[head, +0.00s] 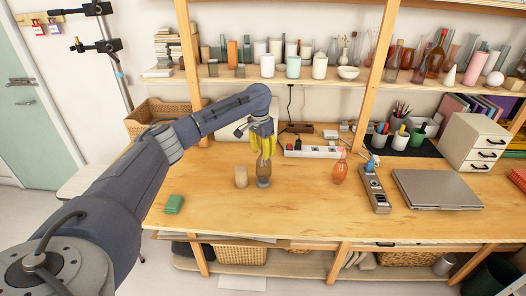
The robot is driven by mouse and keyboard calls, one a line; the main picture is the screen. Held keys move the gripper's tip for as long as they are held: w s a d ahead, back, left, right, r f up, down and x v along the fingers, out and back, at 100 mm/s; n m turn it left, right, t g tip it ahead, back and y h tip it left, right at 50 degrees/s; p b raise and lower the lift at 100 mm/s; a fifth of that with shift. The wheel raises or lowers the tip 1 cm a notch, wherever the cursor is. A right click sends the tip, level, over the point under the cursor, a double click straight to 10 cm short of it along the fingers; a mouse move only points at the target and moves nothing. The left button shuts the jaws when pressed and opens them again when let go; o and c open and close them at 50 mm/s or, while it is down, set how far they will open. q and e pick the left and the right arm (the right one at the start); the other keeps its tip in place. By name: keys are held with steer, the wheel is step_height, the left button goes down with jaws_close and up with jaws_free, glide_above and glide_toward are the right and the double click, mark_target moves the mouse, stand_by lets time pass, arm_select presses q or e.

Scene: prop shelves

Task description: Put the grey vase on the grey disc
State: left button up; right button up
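A grey-brown, see-through vase (263,170) stands upright on the wooden table, just below my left gripper. Its lower part looks darker grey. I cannot tell whether this dark part is the vase's own base or a grey disc under it. No separate grey disc shows clearly elsewhere on the table. My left gripper (264,152) points down with its yellow fingers at the vase's top. The fingers overlap the neck, and I cannot tell whether they touch it or stand apart around it. My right gripper is not in view.
A beige cylinder (241,176) stands close left of the vase. An orange vase (340,170), a remote-like device (374,190) and a laptop (437,189) are to the right. A green block (174,204) lies at front left. The front middle table is clear.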

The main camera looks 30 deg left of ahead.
mark_target(261, 156)
arm_select(q)
step_height(261, 156, up, 12)
steer(key=s, duration=0.1)
steer(key=shift+a, duration=0.15)
stand_by(0.6)
steer(key=shift+r, duration=0.1)
